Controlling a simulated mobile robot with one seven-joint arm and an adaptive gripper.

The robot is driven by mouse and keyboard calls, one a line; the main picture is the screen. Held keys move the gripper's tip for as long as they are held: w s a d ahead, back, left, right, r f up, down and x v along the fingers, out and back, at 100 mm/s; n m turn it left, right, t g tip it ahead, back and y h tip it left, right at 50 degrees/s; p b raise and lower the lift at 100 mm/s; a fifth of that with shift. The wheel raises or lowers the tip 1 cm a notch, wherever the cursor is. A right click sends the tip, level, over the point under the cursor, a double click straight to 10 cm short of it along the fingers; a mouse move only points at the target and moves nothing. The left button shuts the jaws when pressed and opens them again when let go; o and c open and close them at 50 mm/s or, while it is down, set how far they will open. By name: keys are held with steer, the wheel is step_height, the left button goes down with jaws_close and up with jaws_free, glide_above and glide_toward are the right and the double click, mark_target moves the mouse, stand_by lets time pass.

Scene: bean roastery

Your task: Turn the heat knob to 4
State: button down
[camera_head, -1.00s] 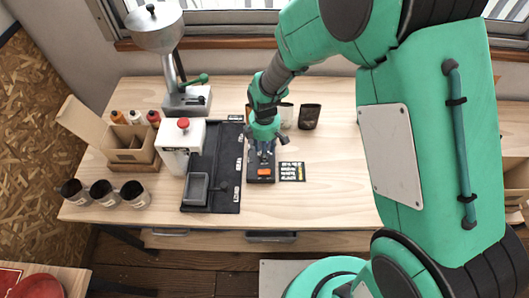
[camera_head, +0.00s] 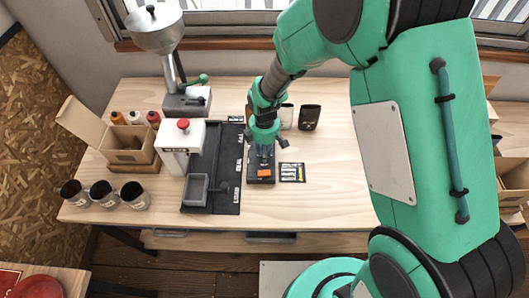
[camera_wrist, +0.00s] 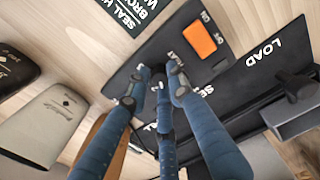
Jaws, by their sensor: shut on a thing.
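A small black control box (camera_head: 262,178) with an orange switch (camera_head: 264,174) lies flat on the wooden table. In the wrist view its black panel (camera_wrist: 228,72) and the orange switch (camera_wrist: 200,39) are near and clear. My gripper (camera_head: 263,150) reaches down onto the far part of the box. In the wrist view my gripper (camera_wrist: 153,88) has its blue fingers closed around the dark heat knob (camera_wrist: 158,77). The fingers hide most of the knob and its dial marks. I cannot read which number it points to.
A printed card (camera_head: 292,172) lies right of the box. The black sealer mat (camera_head: 228,160) and a grey tray (camera_head: 196,189) are left. Dark and pale bags (camera_head: 309,117) stand behind. Three dark cups (camera_head: 104,194) stand far left. The table's front right is clear.

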steer(key=shift+m, duration=0.4)
steer(key=m+p, duration=0.1)
steer(key=m, duration=0.2)
steer(key=m+p, duration=0.1)
steer(key=m, duration=0.3)
steer(key=shift+m, duration=0.4)
steer(key=m+p, duration=0.1)
steer(key=m, duration=0.3)
steer(key=shift+m, duration=0.3)
steer(key=m, duration=0.4)
steer(key=shift+m, duration=0.3)
steer(key=c, duration=1.5)
jaws_free()
steer(key=shift+c, duration=0.2)
